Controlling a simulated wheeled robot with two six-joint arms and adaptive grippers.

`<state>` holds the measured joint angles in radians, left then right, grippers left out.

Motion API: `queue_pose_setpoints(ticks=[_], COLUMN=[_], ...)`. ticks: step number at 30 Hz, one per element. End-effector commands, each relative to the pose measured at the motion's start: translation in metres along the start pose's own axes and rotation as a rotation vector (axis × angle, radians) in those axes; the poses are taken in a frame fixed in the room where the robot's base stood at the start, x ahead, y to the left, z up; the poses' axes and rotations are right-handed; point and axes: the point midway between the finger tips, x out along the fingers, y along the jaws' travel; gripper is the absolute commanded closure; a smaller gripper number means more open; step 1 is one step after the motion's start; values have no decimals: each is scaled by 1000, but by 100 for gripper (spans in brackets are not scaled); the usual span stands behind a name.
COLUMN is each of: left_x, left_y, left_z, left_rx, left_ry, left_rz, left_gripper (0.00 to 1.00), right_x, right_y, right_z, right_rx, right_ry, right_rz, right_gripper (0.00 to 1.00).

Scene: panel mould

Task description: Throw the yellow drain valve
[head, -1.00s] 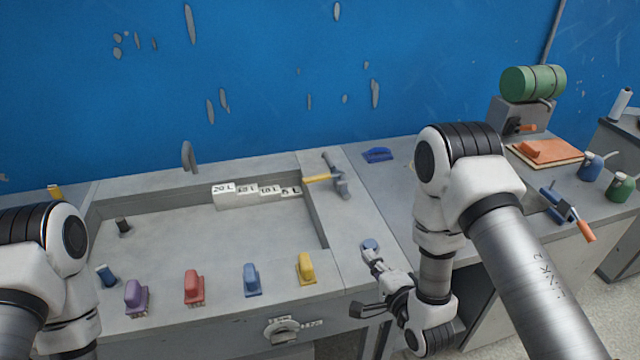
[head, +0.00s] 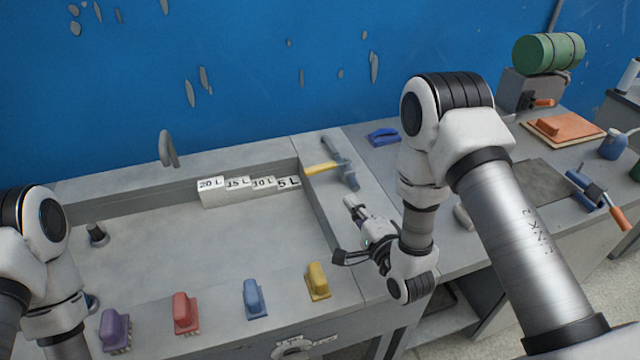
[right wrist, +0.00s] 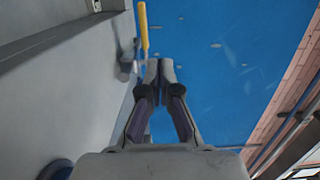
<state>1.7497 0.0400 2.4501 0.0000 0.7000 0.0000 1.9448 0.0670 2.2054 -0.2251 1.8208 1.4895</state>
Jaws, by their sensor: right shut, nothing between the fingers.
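The drain valve has a yellow handle (head: 321,168) and a grey body (head: 341,164). It stands on the right rim of the sink-like basin (head: 200,245), with the handle reaching left over the basin edge. My right gripper (head: 350,202) is shut and empty, a little in front of the valve and apart from it. In the right wrist view, the shut fingertips (right wrist: 159,66) show below the yellow handle (right wrist: 143,27); the grey body lies left of them, partly blurred. My left arm enters at the left edge; its gripper is out of view.
Purple (head: 115,330), red (head: 186,313), blue (head: 255,298) and yellow (head: 318,281) blocks line the front rim. Stepped litre labels (head: 248,190) stand at the basin's back. A dark blue object (head: 383,136) lies right of the valve. A blue clamp with an orange handle (head: 600,200) is at the right.

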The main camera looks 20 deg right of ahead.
Motion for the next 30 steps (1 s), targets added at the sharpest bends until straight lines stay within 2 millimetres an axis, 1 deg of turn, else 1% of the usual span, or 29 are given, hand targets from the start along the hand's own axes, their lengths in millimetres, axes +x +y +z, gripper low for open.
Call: queue_pose_setpoints(ticks=[1,5,8,11,14,24,27,30], left_x=[18,34,35,30,26,11,6,4], left_y=[0,0,0,0,0,0,0,0], left_z=[0,0,0,0,0,0,0,0], left_rx=[0,0,0,0,0,0,0,0], left_ry=[-1,0,0,0,1,0,0,0], left_rz=[0,0,0,0,0,0,0,0], left_gripper=[47,47,47,47,47,47,47,47], right_x=[0,0,1,8,22,96,115,130], right_y=[18,35,35,32,30,30,30,31], right_z=[0,0,0,0,0,0,0,0], right_rx=[0,0,-1,-2,-2,-1,-1,-1], right_ry=[0,0,0,-1,-1,-1,0,0], right_rz=[0,0,0,-2,-3,-3,-1,-2], right_gripper=[100,100,100,100,100,100,100,100])
